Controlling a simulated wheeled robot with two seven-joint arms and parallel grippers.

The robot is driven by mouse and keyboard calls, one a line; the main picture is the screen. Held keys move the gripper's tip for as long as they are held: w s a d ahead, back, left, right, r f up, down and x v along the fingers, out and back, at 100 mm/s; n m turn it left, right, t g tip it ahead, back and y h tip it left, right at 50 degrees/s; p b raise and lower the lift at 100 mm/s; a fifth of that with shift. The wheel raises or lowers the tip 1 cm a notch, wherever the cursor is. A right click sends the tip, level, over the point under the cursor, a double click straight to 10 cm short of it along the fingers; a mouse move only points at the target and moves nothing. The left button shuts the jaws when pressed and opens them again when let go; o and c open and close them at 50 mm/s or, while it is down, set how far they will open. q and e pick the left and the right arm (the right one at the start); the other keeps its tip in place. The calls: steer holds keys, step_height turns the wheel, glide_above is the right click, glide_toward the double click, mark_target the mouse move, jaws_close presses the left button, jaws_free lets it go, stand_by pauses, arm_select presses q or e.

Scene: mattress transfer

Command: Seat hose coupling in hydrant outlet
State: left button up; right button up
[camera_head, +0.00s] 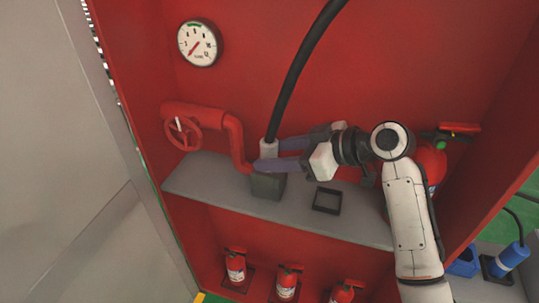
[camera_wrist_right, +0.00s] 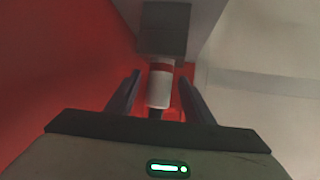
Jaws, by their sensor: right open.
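The hose coupling (camera_head: 268,149) is a pale cylinder on the end of a black hose (camera_head: 297,75). In the wrist view the coupling (camera_wrist_right: 160,88) shows a red band and stands in line with the dark grey outlet block (camera_wrist_right: 163,42), its end meeting the block. In the head view the block (camera_head: 268,187) sits on the grey shelf under the coupling. My right gripper (camera_head: 268,157) is open, with one finger on each side of the coupling. In the wrist view gaps show between fingers and coupling. The depth of seating is hidden. My left gripper is out of view.
A square black frame (camera_head: 327,201) lies on the shelf (camera_head: 218,178), right of the block. A red valve pipe (camera_head: 236,143) stands close on the left. A large extinguisher (camera_head: 430,160) is behind my right arm. Several small extinguishers (camera_head: 286,283) stand below.

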steer(key=v, duration=0.5)
steer(key=shift+s+d+r, duration=0.1)
steer(key=shift+d+r, duration=0.05)
steer(key=shift+d, duration=0.15)
